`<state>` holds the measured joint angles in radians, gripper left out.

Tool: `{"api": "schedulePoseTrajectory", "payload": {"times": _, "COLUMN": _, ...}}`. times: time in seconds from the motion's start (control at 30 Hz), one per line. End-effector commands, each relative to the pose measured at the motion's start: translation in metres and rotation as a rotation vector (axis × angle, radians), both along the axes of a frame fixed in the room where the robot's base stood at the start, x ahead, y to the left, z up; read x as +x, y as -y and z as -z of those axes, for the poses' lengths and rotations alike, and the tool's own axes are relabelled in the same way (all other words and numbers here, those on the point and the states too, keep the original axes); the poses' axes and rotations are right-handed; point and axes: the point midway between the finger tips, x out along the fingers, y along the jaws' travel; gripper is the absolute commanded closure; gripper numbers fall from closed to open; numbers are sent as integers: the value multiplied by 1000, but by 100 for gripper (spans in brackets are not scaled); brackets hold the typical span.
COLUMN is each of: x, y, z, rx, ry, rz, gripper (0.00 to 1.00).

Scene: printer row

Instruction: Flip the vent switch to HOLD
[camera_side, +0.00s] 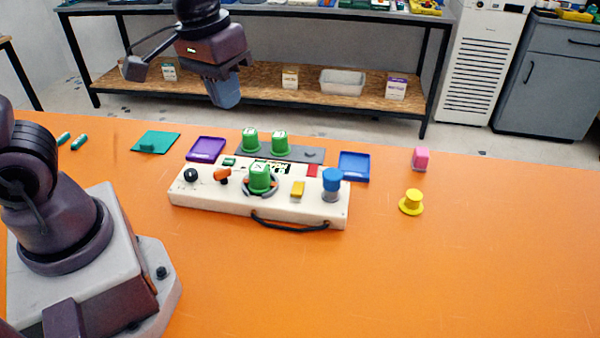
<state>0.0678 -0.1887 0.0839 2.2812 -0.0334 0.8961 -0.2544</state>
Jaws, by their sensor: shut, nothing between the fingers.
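A cream control box (215,199) stands in the middle of the orange table. On its top are a black knob (190,174), an orange switch (222,175), a yellow block-like control (297,188) and a blue round knob (332,180). A green cylinder (260,177) with a dial face stands near its centre, in front of a small display. The labels are too small to read, so I cannot tell which control is the vent switch or where HOLD is. My gripper (227,104) is shut and empty, high above and behind the box, touching nothing.
Behind the box are two green dial cylinders (250,140) on a grey plate, a purple tray (206,148) and a blue tray (354,165). A green plate (156,142) lies left; a pink block (421,157) and yellow knob-shaped piece (411,202) lie right. The front table is clear.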

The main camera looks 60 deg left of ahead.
Motion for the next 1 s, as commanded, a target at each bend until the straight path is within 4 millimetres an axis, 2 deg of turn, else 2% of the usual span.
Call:
{"api": "schedulePoseTrajectory", "payload": {"times": 0.03, "x": 12, "y": -1, "z": 9, "rx": -10, "ry": -38, "rz": -81, "gripper": 100}}
{"api": "schedulePoseTrajectory", "payload": {"times": 0.17, "x": 39, "y": -4, "z": 31, "rx": -32, "ry": -111, "rz": -335, "gripper": 100}}
{"api": "schedulePoseTrajectory", "payload": {"times": 0.3, "x": 69, "y": -8, "z": 59, "rx": -37, "ry": -174, "rz": -663, "gripper": 100}}
{"api": "schedulePoseTrajectory", "payload": {"times": 0.5, "x": 103, "y": -14, "z": 93, "rx": -31, "ry": -206, "rz": -1140, "gripper": 100}}
{"api": "schedulePoseTrajectory", "payload": {"times": 0.6, "x": 118, "y": -17, "z": 103, "rx": -36, "ry": -198, "rz": -1375, "gripper": 100}}
{"api": "schedulePoseTrajectory", "payload": {"times": 0.7, "x": 131, "y": -20, "z": 107, "rx": -55, "ry": -178, "rz": -1594, "gripper": 100}}
{"api": "schedulePoseTrajectory", "payload": {"times": 0.8, "x": 141, "y": -21, "z": 101, "rx": -95, "ry": -150, "rz": -1777, "gripper": 100}}
{"api": "schedulePoseTrajectory", "payload": {"times": 1.0, "x": 144, "y": -20, "z": 98, "rx": -130, "ry": -136, "rz": -2004, "gripper": 100}}
